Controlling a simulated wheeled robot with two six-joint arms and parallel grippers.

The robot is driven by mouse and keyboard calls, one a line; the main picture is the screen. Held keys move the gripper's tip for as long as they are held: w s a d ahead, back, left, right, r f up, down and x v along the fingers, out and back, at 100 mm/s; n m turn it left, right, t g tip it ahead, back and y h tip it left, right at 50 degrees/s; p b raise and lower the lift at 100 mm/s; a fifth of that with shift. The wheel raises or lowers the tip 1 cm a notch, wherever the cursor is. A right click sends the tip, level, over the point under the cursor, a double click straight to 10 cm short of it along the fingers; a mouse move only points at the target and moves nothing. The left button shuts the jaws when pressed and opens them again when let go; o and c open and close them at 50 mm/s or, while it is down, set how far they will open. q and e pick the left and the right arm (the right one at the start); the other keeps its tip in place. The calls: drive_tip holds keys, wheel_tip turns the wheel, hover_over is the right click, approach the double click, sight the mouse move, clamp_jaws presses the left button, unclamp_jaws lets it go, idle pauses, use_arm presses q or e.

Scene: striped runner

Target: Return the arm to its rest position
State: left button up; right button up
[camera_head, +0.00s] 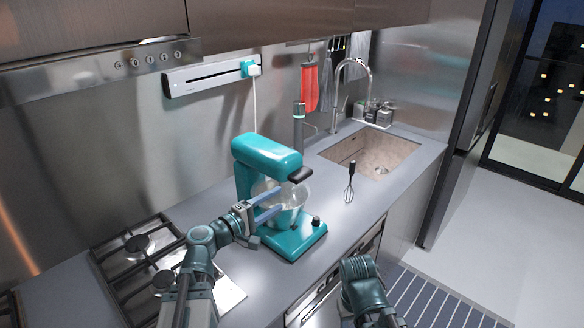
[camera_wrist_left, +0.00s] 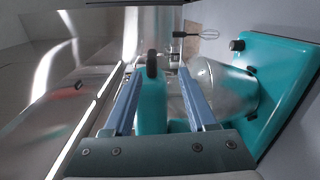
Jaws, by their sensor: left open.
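My left gripper (camera_head: 274,202) is open beside the teal stand mixer (camera_head: 267,152), in front of its glass bowl (camera_head: 292,212). In the left wrist view, the two blue fingers (camera_wrist_left: 158,92) are spread apart. The mixer's teal column shows between and beyond the fingers, and the bowl (camera_wrist_left: 222,92) is just right of the right finger. I cannot tell whether a finger touches the mixer. My right arm (camera_head: 362,287) is at the lower middle of the head view, but its gripper fingers are not visible.
A whisk (camera_head: 349,184) lies on the grey counter (camera_head: 330,213) near the sink (camera_head: 370,152). A gas hob (camera_head: 140,262) is at the left, partly behind my left arm. A wall socket strip (camera_head: 210,76) with a plugged cable is above the mixer.

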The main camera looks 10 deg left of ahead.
use_arm(q)
drive_tip(key=s+d+f+m+g+y, duration=0.1)
drive_tip(key=s+d+f+m+g, duration=0.4)
drive_tip(key=d+f, duration=0.25)
drive_tip(key=s+d+f+m+g, duration=0.45)
drive_tip(key=d+f+g, duration=0.2)
drive_tip(key=d, duration=0.25)
drive_tip(key=s+a+f+m+g+y, duration=0.3)
drive_tip(key=s+f+m+g+y, duration=0.1)
drive_tip(key=s+f+m+y, duration=0.3)
drive_tip(key=s+y, duration=0.2)
drive_tip(key=s, duration=0.1)
drive_tip(key=shift+a+y, duration=0.15)
drive_tip(key=shift+y, duration=0.25)
drive_tip(key=shift+s, duration=0.1)
idle(0.9)
